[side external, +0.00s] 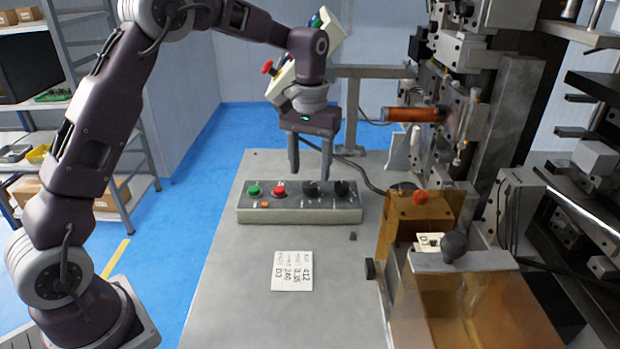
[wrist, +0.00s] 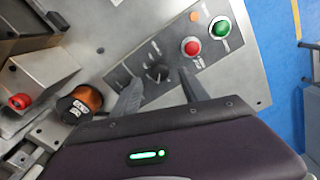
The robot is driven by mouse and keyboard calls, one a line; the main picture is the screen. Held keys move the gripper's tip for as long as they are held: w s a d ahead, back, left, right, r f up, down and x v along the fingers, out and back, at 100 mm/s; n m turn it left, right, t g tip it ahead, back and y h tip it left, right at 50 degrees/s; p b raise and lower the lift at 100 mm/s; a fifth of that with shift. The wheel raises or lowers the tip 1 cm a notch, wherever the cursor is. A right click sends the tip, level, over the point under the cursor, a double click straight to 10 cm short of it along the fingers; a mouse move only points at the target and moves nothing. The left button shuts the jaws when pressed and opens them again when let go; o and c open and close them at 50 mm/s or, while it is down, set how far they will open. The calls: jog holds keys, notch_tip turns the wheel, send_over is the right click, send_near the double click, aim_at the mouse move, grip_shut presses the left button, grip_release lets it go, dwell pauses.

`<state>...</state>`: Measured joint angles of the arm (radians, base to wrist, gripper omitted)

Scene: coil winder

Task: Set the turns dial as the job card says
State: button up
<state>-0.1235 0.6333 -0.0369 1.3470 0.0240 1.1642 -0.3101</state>
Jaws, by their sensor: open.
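The control box (side external: 300,214) lies on the grey bench with a green button, a red button and two dark dials. The dial nearer the buttons (side external: 310,188) and the outer dial (side external: 342,188) are at its right; their labels are too small to read. My gripper (side external: 310,177) points down, open and empty, just above the dial nearer the buttons. The job card (side external: 292,271) lies turned on the bench; 412, 240 and D3 seem legible.
The green button (side external: 254,190) and red button (side external: 279,192) stand left of the dials. An amber fixture (side external: 415,222) with a black knob (side external: 455,245) stands at right. A copper-wound bobbin (side external: 410,115) hangs behind.

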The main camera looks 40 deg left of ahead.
aim_at(310, 183)
notch_tip(310, 183, down, 4)
jog(key=shift+r, duration=0.25)
jog(key=shift+c, duration=0.4)
grip_shut()
jog(key=shift+m, duration=0.3)
jog(key=m, duration=0.4)
jog(key=shift+m, duration=2.3)
